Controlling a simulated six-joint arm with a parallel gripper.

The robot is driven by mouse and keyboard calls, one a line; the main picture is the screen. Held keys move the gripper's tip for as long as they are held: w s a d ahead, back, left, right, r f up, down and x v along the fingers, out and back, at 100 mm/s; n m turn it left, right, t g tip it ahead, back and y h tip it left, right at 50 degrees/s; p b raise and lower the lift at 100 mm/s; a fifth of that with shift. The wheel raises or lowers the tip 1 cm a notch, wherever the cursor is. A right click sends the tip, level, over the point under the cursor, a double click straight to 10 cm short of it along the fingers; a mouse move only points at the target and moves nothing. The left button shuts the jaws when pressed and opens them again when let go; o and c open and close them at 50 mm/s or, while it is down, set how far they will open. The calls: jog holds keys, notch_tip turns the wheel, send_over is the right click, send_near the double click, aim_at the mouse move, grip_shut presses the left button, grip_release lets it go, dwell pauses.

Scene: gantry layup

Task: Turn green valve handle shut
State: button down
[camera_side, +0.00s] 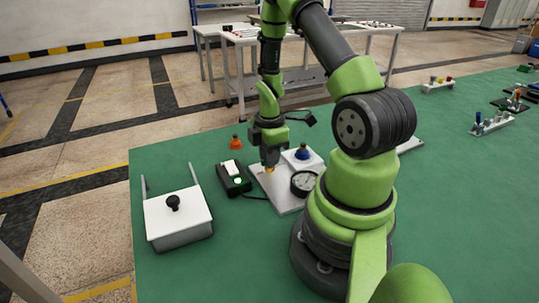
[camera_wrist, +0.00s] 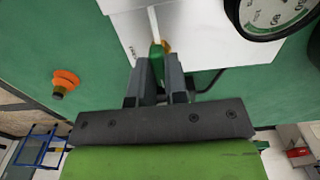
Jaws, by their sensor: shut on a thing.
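My gripper (camera_side: 269,163) points down over the white panel in the side view. In the wrist view my gripper (camera_wrist: 158,66) has its two fingers closed around the green valve handle (camera_wrist: 156,53). Only the handle's end shows between the fingers, with a bit of orange beside it. In the side view a small orange-yellow part (camera_side: 269,169) shows just below the fingertips; the green handle itself is hidden there. The white panel (camera_side: 262,186) lies on the green table, and a pale rod or slot runs from the handle across it in the wrist view.
A round gauge (camera_side: 304,183) and a blue knob (camera_side: 302,154) are right of my gripper. A black switch box (camera_side: 233,180) with a cable and an orange knob (camera_side: 236,142) are to its left. A white box with a black knob (camera_side: 178,218) stands at the front left.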

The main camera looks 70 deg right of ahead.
jog(key=c, duration=1.1)
grip_release()
jog(key=shift+c, duration=0.2)
notch_tip(320, 180, up, 10)
jog(key=a+r+m+t, duration=0.5)
jog(key=a+r+m, duration=0.4)
jog(key=a+r, duration=0.6)
jog(key=s+a+r+m+t+y, duration=0.2)
jog(key=s+a+m, duration=0.2)
jog(key=s+a, duration=0.1)
jog(key=shift+s+a+r, duration=0.15)
jog(key=shift+a+r, duration=0.2)
jog(key=shift+r, duration=0.05)
